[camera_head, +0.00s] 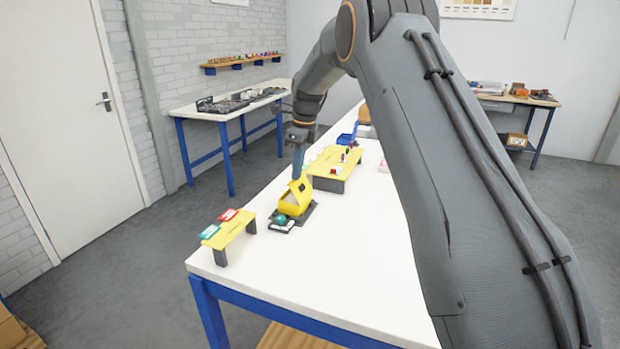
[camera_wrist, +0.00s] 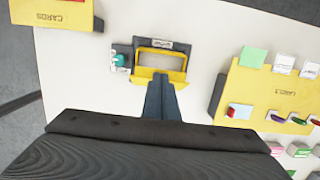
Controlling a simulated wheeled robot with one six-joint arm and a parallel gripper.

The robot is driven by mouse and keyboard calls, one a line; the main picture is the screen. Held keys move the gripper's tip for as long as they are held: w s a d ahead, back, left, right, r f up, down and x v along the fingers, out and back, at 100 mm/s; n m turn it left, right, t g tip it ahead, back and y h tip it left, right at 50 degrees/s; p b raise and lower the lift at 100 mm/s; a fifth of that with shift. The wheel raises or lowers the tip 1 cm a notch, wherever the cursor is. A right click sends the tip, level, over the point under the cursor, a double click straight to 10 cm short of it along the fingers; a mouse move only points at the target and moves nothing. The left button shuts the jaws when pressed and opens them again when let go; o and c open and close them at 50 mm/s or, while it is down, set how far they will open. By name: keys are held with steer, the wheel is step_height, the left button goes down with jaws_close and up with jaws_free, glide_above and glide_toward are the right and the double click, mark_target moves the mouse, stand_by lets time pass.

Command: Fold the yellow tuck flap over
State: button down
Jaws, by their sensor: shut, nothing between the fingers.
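The yellow box (camera_head: 290,208) sits on a dark base on the white table. Its yellow tuck flap (camera_head: 301,186) stands raised at the far side in the head view. In the wrist view the box (camera_wrist: 185,61) is seen from above with a pale opening, and the yellow flap (camera_wrist: 145,73) is a strip along its lower edge. My gripper (camera_head: 298,172) is shut and empty, pointing down right at the flap. In the wrist view its fingertips (camera_wrist: 161,78) overlap the flap; I cannot tell if they touch it.
A small dark holder with a teal ball (camera_head: 281,219) is beside the box. A yellow stand (camera_head: 231,229) with cards is at the near left. Another yellow stand (camera_head: 334,163) with small items is behind the box. Bare white table (camera_head: 330,262) lies to the right.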

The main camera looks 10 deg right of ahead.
step_height(320, 180, up, 10)
steer(key=p, duration=0.5)
stand_by(0.9)
steer(key=shift+s, duration=0.1)
